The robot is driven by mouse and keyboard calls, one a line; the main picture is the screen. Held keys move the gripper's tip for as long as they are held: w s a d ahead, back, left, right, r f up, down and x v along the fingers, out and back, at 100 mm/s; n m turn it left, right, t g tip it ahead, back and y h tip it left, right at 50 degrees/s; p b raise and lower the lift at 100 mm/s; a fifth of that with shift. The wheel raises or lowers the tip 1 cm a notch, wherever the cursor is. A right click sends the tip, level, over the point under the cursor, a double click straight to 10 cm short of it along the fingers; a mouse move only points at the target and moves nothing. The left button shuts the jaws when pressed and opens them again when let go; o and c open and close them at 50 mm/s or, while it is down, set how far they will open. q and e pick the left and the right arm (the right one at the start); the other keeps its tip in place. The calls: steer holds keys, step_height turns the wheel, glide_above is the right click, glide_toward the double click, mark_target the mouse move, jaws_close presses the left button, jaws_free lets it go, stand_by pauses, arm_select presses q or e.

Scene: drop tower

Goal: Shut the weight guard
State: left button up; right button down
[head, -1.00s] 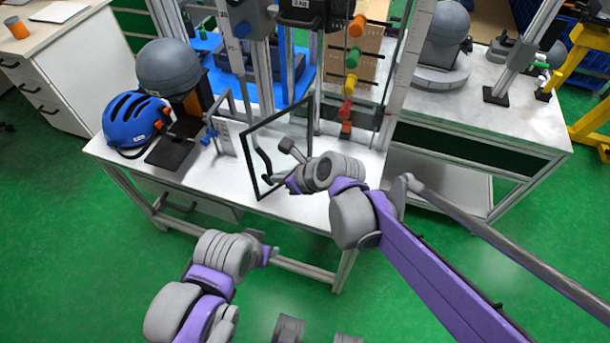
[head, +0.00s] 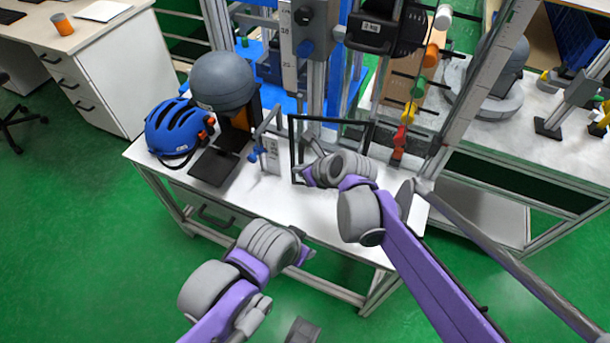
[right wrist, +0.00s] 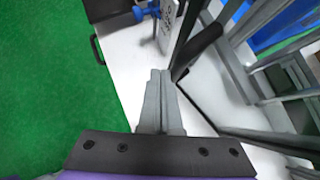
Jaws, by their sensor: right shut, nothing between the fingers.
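The weight guard (head: 292,150) is a clear panel in a thin black frame at the front of the drop tower. Its lower right part is hidden behind my right arm. I cannot tell whether it sits flush with the tower. My right gripper (head: 306,172) is at the guard's lower left, fingers shut and empty. In the right wrist view the closed fingers (right wrist: 159,95) lie beside a dark bar (right wrist: 198,50), seemingly the guard's handle; contact is unclear. My left gripper (head: 304,256) hangs low in front of the table, and its finger gap is not clear.
A blue helmet (head: 174,127) and a grey headform (head: 222,82) stand at the table's left. Coloured knobs (head: 408,112) line the right. The white table's front (head: 260,200) is mostly clear.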

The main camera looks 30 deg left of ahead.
mark_target(299, 155)
arm_select(q)
steer(key=shift+d+r, duration=0.1)
steer(key=shift+r, duration=0.1)
arm_select(e)
steer(key=shift+w+a, duration=0.75)
steer(key=shift+w, duration=0.2)
steer(key=shift+w+a, duration=0.7)
steer(key=shift+w, duration=0.2)
steer(key=shift+d, duration=0.1)
